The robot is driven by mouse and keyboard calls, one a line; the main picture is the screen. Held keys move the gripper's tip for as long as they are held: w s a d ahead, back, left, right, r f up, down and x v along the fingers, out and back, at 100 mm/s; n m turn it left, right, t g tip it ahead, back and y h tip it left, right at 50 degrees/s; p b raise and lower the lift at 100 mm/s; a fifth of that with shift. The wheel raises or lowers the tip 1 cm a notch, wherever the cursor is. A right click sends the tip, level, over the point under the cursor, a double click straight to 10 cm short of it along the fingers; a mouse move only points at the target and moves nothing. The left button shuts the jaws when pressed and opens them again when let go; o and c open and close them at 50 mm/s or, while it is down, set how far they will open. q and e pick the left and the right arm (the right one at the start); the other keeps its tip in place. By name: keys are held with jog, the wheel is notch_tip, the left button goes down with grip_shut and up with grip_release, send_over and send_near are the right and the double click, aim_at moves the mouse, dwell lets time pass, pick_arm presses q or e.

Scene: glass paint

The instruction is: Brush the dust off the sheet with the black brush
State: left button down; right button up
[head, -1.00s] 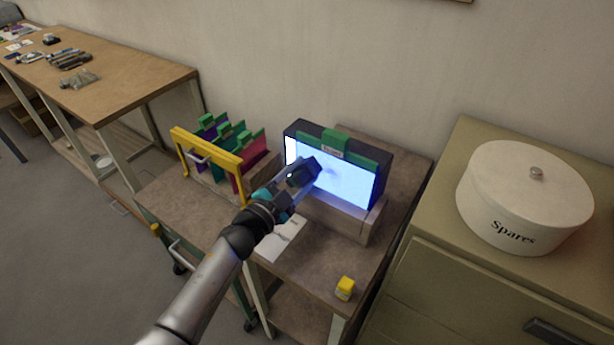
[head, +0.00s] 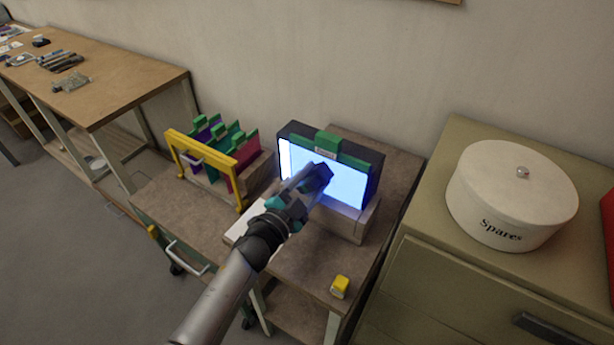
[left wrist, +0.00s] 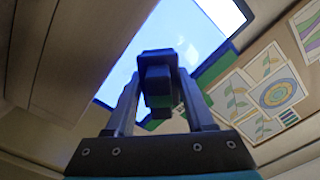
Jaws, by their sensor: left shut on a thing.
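The sheet (head: 347,188) is a bright, bluish-white lit panel standing upright in a dark-framed light box on the trolley, with a green clip strip (head: 327,143) along its top. My left gripper (head: 309,181) is shut on the black brush (head: 321,174), a dark block in front of the sheet's middle. The brush (left wrist: 158,80) also shows between the fingers in the left wrist view, against the bright sheet (left wrist: 185,35). I cannot tell whether the brush touches the sheet. Dust is too faint to make out. My right gripper is not in view.
A rack with a yellow frame (head: 207,158) holds several coloured, green-topped sheets left of the light box. A small yellow block (head: 340,287) sits near the trolley's front right. A white "Spares" tin (head: 511,195) stands on the cabinet at right. Pictures (left wrist: 275,92) show in the wrist view.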

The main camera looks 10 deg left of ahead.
aim_at(304, 162)
pick_arm(q)
jog(key=shift+s+d, duration=0.4)
jog(key=shift+d, duration=0.7)
jog(key=shift+s+d, duration=0.4)
jog(key=shift+d, duration=0.7)
jog(key=shift+s+d, duration=0.4)
jog(key=shift+d, duration=0.7)
jog(key=shift+w+a+r+p, duration=0.15)
jog(key=shift+w+a, duration=0.2)
jog(key=shift+a, duration=0.55)
jog(key=shift+w+a+f+p, duration=0.1)
jog(key=shift+w+a, duration=0.25)
jog(key=shift+a, duration=0.6)
jog(key=shift+w+a+r+p, duration=0.15)
jog(key=shift+w+a, duration=0.2)
jog(key=shift+a, duration=0.55)
jog(key=shift+w+a+f, duration=0.1)
jog(key=shift+w+a, duration=0.05)
jog(key=shift+a, duration=0.35)
jog(key=shift+w+a+f, duration=0.1)
jog(key=shift+w+a, duration=0.05)
jog(key=shift+a, duration=0.3)
jog(key=shift+w+a+r, duration=0.1)
jog(key=shift+w+a, duration=0.25)
jog(key=shift+a, duration=0.5)
jog(key=shift+w+a, duration=0.35)
jog(key=shift+a, duration=0.45)
